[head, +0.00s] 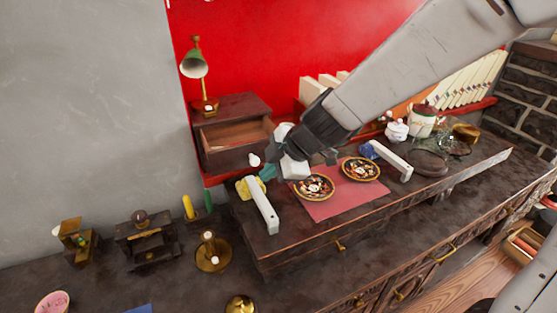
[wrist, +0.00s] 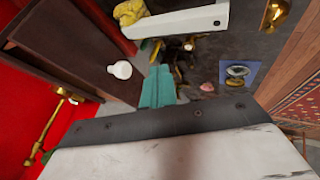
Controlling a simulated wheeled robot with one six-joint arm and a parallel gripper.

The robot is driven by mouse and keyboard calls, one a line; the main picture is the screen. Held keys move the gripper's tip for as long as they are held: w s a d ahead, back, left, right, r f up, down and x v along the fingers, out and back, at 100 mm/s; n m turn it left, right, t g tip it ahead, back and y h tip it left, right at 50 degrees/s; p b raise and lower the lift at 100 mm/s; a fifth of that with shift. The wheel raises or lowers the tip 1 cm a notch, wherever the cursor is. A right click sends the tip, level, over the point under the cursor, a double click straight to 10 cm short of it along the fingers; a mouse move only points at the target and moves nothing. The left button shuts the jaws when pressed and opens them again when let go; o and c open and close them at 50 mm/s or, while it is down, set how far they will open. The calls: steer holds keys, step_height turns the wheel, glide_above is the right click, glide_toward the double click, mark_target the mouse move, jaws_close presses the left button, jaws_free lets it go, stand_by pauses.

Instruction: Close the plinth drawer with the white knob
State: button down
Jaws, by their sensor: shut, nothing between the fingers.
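The dark wooden plinth (head: 236,104) stands against the red wall, with a green lamp on top. Its drawer (head: 228,157) is pulled out, and the open inside shows. The white knob (head: 254,160) sits on the drawer front, and it also shows in the wrist view (wrist: 120,70). My gripper (head: 267,173) is shut and empty, its teal fingertips close to the knob, at its lower right in the head view. In the wrist view the fingertips (wrist: 157,86) are right of the knob, with a gap visible between them in the picture.
A yellow cloth (head: 243,189) and a long white bar-shaped handle (head: 264,208) lie just below the fingertips. A brass candle holder (head: 213,252) stands in front. The green lamp (head: 194,66) rises above the plinth.

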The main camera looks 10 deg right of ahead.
steer(key=shift+w+a+r, duration=0.1)
steer(key=shift+w+a, duration=0.15)
steer(key=shift+w, duration=0.7)
steer(key=shift+w+a+r, duration=0.1)
steer(key=shift+w+a, duration=0.1)
steer(key=shift+w, duration=0.7)
